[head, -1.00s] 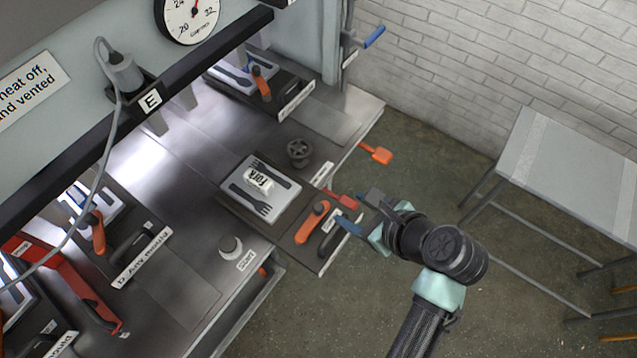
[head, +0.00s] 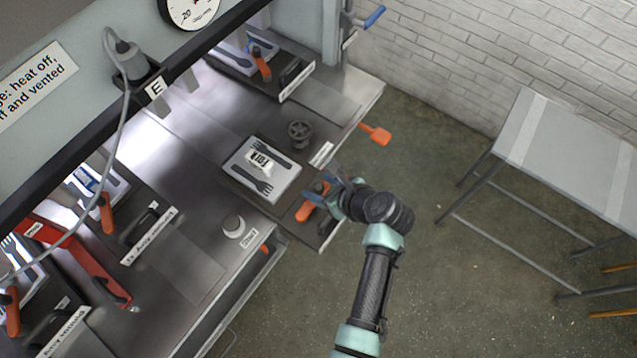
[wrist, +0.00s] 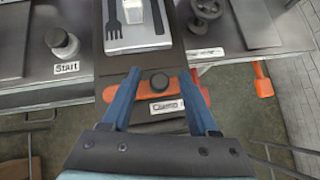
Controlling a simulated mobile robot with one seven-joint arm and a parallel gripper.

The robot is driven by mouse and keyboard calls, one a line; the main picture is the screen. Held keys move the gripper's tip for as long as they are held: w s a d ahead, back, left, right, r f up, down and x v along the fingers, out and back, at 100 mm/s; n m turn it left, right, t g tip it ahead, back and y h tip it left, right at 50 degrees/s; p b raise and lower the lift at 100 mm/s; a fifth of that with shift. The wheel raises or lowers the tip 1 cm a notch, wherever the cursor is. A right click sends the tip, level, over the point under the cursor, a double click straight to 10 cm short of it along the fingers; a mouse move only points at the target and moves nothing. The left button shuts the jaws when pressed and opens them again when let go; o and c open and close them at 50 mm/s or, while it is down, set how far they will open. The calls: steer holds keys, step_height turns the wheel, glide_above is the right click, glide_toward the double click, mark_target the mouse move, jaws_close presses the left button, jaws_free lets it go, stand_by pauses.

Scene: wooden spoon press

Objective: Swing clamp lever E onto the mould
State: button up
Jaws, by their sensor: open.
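The mould (head: 284,184) is a flat pale plate with dark fork shapes and a "Fork" label, on a dark drawer pulled out from under the panel marked E. Clamp lever E (head: 306,210) is orange with a black knob and lies across the drawer's front part, off the mould. In the wrist view the lever (wrist: 128,95) shows its knob between my blue fingers. My gripper (wrist: 161,72) is open and empty, its fingers reaching past either side of the knob. I cannot tell its height over the lever. In the head view my gripper (head: 328,187) hides part of the lever.
A dark handwheel (head: 300,132) stands behind the mould to the right. A Start button (head: 233,226) is on the bench to the left. An orange tab (head: 376,134) sticks out at the bench edge. A grey table (head: 570,160) stands at the right; the floor between is clear.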

steer(key=shift+w+a+f, duration=0.25)
steer(key=shift+w+f, duration=0.05)
steer(key=shift+f, duration=0.05)
jaws_close()
stand_by(1.3)
